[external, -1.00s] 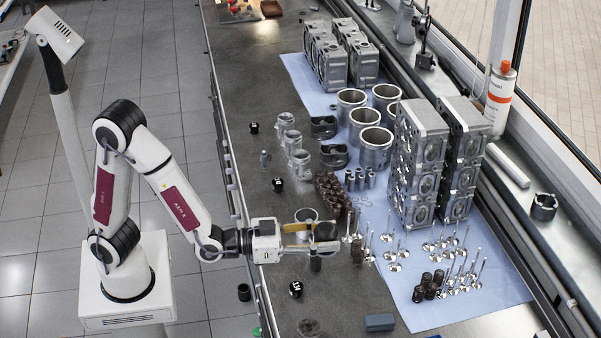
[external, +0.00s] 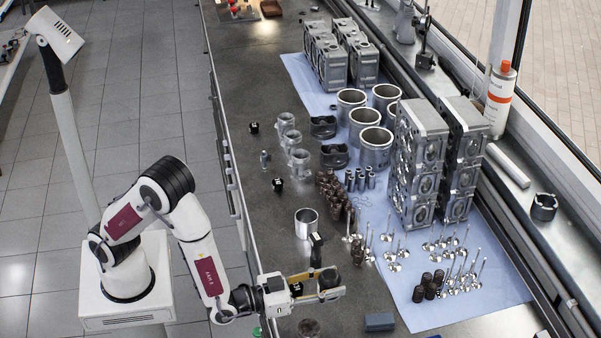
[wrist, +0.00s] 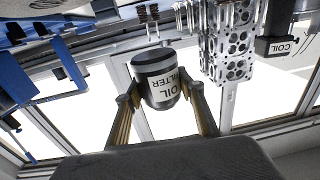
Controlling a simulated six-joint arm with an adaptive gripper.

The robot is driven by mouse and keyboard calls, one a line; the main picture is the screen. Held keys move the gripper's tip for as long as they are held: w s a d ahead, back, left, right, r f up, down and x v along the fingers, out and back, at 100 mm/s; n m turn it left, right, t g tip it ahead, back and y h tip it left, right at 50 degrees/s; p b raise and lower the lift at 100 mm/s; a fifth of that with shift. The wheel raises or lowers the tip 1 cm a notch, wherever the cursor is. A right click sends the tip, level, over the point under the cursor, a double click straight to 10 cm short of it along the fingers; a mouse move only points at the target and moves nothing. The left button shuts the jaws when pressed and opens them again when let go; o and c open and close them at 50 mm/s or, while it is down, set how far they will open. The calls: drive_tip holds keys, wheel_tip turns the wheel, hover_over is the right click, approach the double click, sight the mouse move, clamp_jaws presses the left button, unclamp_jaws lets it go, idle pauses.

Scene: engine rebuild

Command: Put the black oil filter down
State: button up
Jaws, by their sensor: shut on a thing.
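My gripper (external: 334,288) is shut on the black oil filter (external: 328,279), near the front of the dark bench (external: 262,190). In the wrist view, the filter (wrist: 160,88) sits between my gripper's two fingers (wrist: 162,103). It is a dark cylinder with a pale label whose lettering appears upside down, as does the whole view. I cannot tell how much space is under the filter.
A black coil (external: 316,246) stands just behind the gripper, with a silver cylinder (external: 306,222) farther back. Valves (external: 465,275) stand right on the blue cloth (external: 400,308).

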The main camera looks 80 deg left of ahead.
sight(323, 284)
drive_tip(key=shift+s+a+f+n+y, duration=0.15)
drive_tip(key=shift+a+f+n+y, duration=0.2)
drive_tip(key=shift+f+y, duration=0.25)
drive_tip(key=shift+s+a+f+n+y, duration=0.15)
drive_tip(key=shift+a+f+n+y, duration=0.15)
drive_tip(key=shift+f+y, duration=0.25)
drive_tip(key=shift+s+a+f+n+g+y, duration=0.1)
drive_tip(key=shift+a+n+g+y, duration=0.25)
drive_tip(key=shift+y, duration=0.1)
drive_tip(key=s+a+r+n+g+y, duration=0.1)
drive_tip(key=a+r+n+y, duration=0.1)
drive_tip(key=a+r+y, duration=0.1)
drive_tip(key=shift+a+r, duration=0.65)
drive_tip(key=shift+a, duration=0.15)
drive_tip(key=shift+f, duration=2.95)
drive_tip(key=shift+f, duration=2.05)
drive_tip(key=shift+f, duration=0.15)
